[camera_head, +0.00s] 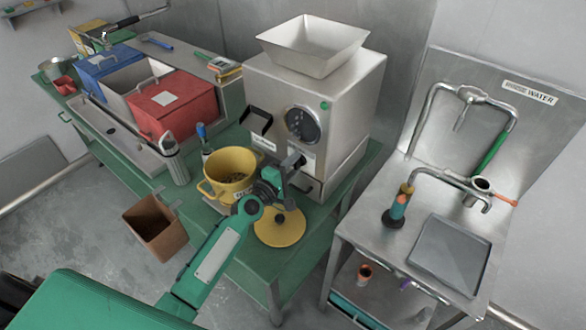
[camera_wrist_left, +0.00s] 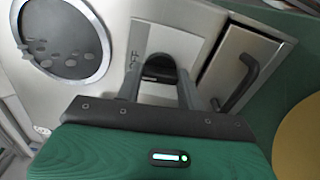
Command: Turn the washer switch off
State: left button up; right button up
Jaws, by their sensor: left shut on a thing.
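A black switch knob (camera_wrist_left: 159,67) sits on a pale plate on the front of the metal machine (camera_head: 340,95), beside a label reading OFF (camera_wrist_left: 134,61). My left gripper (camera_head: 296,162) reaches up to the machine's lower front. In the left wrist view its two fingers (camera_wrist_left: 160,76) are on either side of the knob, and it is shut on it. In the head view the gripper hides the knob. The knob's exact turn is hard to tell. My right gripper is not in view.
A yellow pot (camera_head: 230,166) and a yellow lid (camera_head: 279,228) are close to my left arm. A drawer with a black handle (camera_wrist_left: 238,82) is right of the switch. A metal sink stand (camera_head: 395,245) stands at right.

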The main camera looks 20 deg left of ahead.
pick_arm(q)
jog(key=shift+f+m, duration=0.1)
jog(key=shift+m, duration=0.5)
jog(key=o, duration=1)
jog(key=b+v, duration=0.3)
jog(key=v, duration=1.1)
jog(key=shift+d, duration=0.1)
